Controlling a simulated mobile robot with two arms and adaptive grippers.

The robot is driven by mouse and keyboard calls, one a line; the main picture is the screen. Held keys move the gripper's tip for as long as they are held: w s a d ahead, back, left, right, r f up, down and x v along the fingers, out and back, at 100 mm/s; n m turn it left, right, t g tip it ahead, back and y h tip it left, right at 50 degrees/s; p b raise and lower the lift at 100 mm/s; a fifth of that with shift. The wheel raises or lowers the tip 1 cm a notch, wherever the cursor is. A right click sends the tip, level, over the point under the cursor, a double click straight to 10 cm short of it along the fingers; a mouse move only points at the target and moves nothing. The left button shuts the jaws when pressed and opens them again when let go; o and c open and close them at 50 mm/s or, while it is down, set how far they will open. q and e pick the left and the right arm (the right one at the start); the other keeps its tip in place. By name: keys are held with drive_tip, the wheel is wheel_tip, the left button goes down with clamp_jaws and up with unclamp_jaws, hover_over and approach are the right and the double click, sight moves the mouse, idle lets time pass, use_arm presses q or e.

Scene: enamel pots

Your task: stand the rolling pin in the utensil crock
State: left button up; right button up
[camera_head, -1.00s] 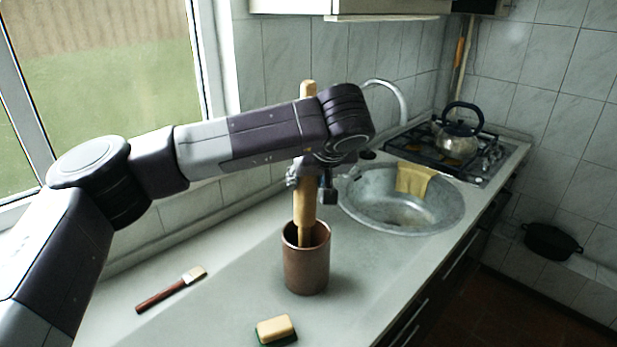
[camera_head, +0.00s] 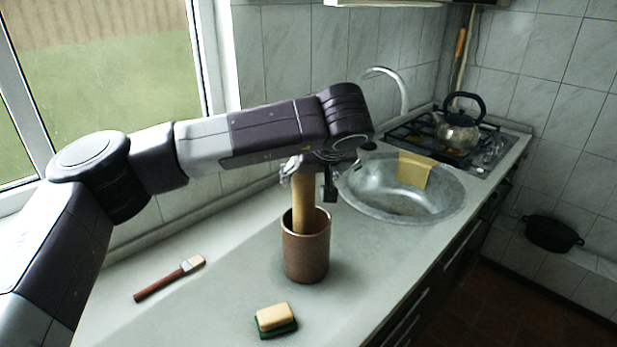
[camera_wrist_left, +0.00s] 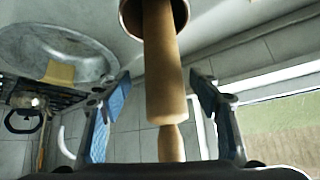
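The wooden rolling pin (camera_head: 304,200) stands about upright with its lower end inside the brown utensil crock (camera_head: 306,258). Its bottom end is hidden by the crock wall, and its top is hidden behind my left arm. My left gripper (camera_head: 308,182) is around the pin above the crock. In the left wrist view, the pin (camera_wrist_left: 163,65) runs into the crock's mouth (camera_wrist_left: 130,18). The blue-padded fingers of my left gripper (camera_wrist_left: 162,95) are open, with a gap on each side of the pin. My right gripper is not in view.
A brush (camera_head: 168,279) lies on the counter to the left. A sponge (camera_head: 275,318) lies in front of the crock. The metal sink (camera_head: 375,195) with a yellow cloth (camera_head: 413,170) is to the right. A kettle (camera_head: 458,128) stands on the stove behind.

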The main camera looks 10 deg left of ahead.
use_arm(q)
drive_tip(key=shift+f, duration=0.1)
drive_tip(key=v, duration=1.2)
idle(0.5)
